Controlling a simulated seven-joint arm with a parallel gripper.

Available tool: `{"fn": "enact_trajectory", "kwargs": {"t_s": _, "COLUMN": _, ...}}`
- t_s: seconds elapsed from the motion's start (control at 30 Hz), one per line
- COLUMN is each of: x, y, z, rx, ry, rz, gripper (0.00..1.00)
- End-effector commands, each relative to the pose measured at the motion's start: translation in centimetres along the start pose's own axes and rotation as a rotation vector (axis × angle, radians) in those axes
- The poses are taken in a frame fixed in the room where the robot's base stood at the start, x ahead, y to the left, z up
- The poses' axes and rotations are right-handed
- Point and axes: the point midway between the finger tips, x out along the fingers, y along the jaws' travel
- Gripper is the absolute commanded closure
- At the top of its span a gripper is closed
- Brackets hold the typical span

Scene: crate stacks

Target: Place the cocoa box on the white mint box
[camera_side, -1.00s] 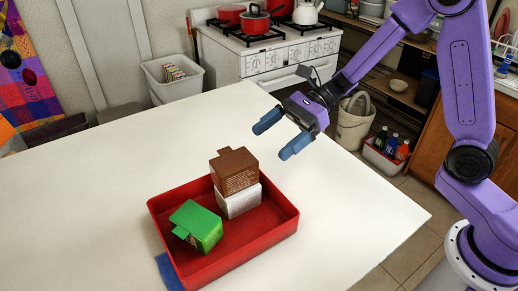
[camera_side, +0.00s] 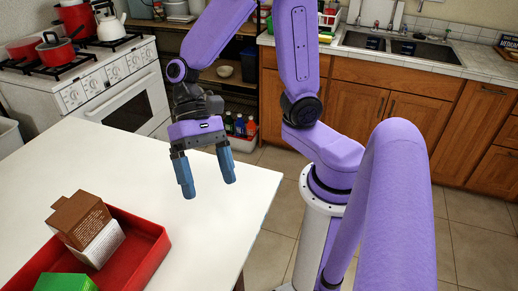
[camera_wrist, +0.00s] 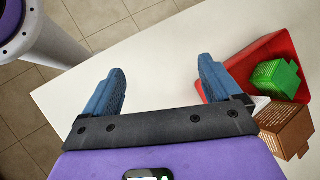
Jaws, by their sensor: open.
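The brown cocoa box (camera_side: 79,218) rests on top of the white mint box (camera_side: 98,246) inside a red tray (camera_side: 150,250). The cocoa box looks upright, with a flap at its top. In the wrist view the cocoa box (camera_wrist: 290,128) is at the right edge, with only a sliver of the white box showing beside it. My gripper (camera_side: 209,186) is open and empty, to the right of the tray and apart from both boxes. Its fingers (camera_wrist: 162,75) have only table and floor between them in the wrist view.
A green box (camera_side: 65,283) lies in the tray in front of the stack, cut off by the frame edge; it also shows in the wrist view (camera_wrist: 276,77). The white table (camera_side: 130,170) is bare between tray and gripper. A stove (camera_side: 100,80) stands behind.

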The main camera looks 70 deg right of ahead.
Motion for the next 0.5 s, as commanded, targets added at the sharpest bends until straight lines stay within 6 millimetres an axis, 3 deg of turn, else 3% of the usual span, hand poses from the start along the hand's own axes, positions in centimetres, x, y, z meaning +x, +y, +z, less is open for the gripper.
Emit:
{"fn": "enact_trajectory", "kwargs": {"t_s": 0.1, "x": 0.3, "y": 3.3, "z": 1.8, "rx": -0.26, "ry": 0.058, "rz": 0.151, "gripper": 0.08}}
{"fn": "enact_trajectory", "kwargs": {"t_s": 0.3, "x": -0.1, "y": 7.9, "z": 3.2, "rx": -0.704, "ry": 0.151, "rz": 0.389, "gripper": 0.08}}
{"fn": "enact_trajectory", "kwargs": {"t_s": 0.5, "x": -1.2, "y": 10.6, "z": 3.6, "rx": -1.099, "ry": 0.23, "rz": 0.582, "gripper": 0.08}}
